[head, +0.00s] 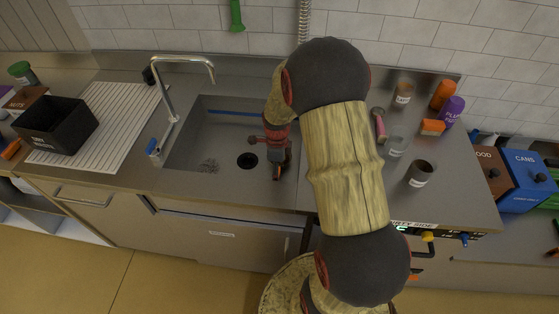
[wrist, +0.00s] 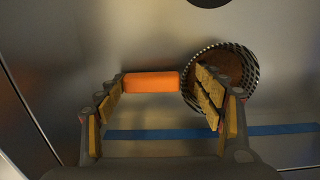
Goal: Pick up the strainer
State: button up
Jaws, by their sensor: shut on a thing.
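The strainer (wrist: 252,92) is a round basket with a dotted, perforated rim and a brown inside, on the right of the wrist view. An orange bar (wrist: 151,82) meets its left side and looks like its handle. My gripper (wrist: 160,84) has the bar between its fingers, and its right finger covers part of the basket. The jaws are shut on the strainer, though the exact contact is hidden. In the head view my gripper (head: 277,174) points down into the right part of the sink; the strainer cannot be made out clearly there.
The steel sink (head: 200,135) has a drain (head: 247,160), a blue strip on its far wall and a tall faucet (head: 172,95) at its left. A black bin (head: 58,125) stands on the left drainboard. Several cups and bottles, including a dark cup (head: 420,173), stand on the right counter.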

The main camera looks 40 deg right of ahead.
jog(key=shift+s, duration=0.1)
jog(key=c, duration=0.5)
notch_tip(320, 180, up, 10)
jog(key=p, duration=0.3)
